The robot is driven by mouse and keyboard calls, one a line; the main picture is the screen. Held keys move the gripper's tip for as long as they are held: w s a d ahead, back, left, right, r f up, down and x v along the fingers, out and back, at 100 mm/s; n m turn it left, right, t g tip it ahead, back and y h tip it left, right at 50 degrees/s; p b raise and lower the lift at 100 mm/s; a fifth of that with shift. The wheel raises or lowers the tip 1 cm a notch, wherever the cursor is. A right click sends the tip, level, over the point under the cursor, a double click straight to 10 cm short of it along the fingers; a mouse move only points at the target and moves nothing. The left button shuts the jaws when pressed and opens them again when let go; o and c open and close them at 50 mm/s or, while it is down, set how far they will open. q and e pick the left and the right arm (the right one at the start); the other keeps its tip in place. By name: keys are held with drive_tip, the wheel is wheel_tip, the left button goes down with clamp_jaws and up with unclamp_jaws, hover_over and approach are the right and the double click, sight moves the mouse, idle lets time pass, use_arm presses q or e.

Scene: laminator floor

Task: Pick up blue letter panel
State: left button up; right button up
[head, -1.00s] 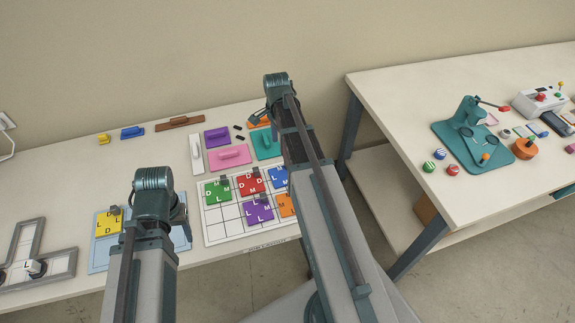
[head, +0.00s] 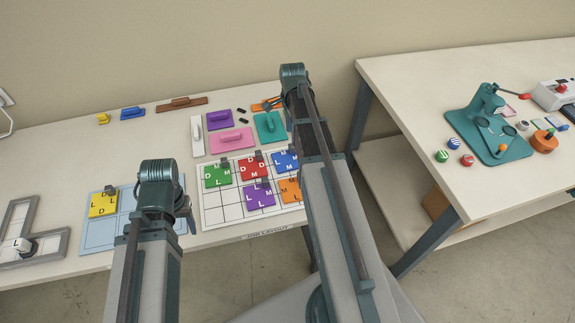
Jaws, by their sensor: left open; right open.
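The blue letter panel (head: 289,165) lies flat in the top right of the white grid board (head: 222,212), with white letters and a small grey block at its upper edge. My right arm passes just right of it and may cover its right edge. My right gripper (head: 271,104) is open, beyond the panel near an orange piece at the back, with nothing seen in it. My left gripper (head: 184,210) is mostly hidden behind its own arm, over the right part of the light blue board (head: 97,238). It is open, with its fingertips not clearly visible.
Green (head: 217,176), red (head: 252,170), purple (head: 259,196) and orange (head: 290,189) panels surround the blue one. A yellow panel (head: 103,205) lies on the light blue board. Handled blocks, including a pink one (head: 231,140), stand behind. A second table (head: 400,85) is at right.

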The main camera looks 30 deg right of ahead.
sight(291, 145)
use_arm(q)
drive_tip(key=shift+f+b, duration=3.05)
drive_tip(key=shift+f, duration=0.55)
use_arm(e)
drive_tip(key=shift+s+f, duration=0.1)
drive_tip(key=shift+f, duration=3.45)
use_arm(q)
drive_tip(key=shift+r, duration=0.1)
use_arm(e)
drive_tip(key=shift+r, duration=0.1)
clamp_jaws()
